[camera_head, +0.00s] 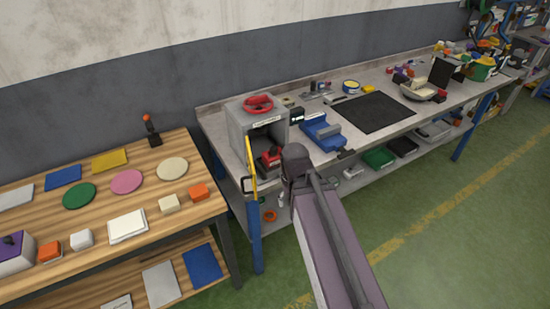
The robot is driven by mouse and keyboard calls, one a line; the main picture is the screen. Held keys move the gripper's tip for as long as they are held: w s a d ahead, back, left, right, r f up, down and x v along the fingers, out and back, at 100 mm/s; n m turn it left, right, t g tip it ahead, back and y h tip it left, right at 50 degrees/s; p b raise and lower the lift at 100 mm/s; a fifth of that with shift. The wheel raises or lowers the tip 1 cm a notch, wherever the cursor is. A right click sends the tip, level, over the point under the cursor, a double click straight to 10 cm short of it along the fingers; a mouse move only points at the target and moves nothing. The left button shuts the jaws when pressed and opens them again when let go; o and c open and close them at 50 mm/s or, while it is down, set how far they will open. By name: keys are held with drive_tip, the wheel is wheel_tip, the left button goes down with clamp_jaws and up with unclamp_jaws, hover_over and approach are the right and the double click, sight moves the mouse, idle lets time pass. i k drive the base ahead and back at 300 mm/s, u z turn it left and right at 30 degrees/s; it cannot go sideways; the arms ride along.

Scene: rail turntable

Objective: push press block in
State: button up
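A grey box-like press (240,124) stands at the left end of the grey workbench, with a red handwheel (258,103) on top. Its yellow door (251,166) is swung open toward me. A small red and dark block (270,157), perhaps the press block, sits at the lower front of the opening. I cannot tell how deep it is in. My arm reaches up from the bottom, and its dark joint is just right of the block in the picture. My gripper cannot be made out; the arm seems to hide it.
A blue vise (322,133) stands right of the press, with a black mat (373,112) beyond it. A wooden table (100,188) with coloured discs and blocks is at left. A gap separates the tables. Green floor (440,220) is open at right.

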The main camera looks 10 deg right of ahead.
sight(275, 171)
drive_tip(key=u, duration=0.75)
drive_tip(key=k, duration=0.45)
drive_tip(key=z, duration=0.75)
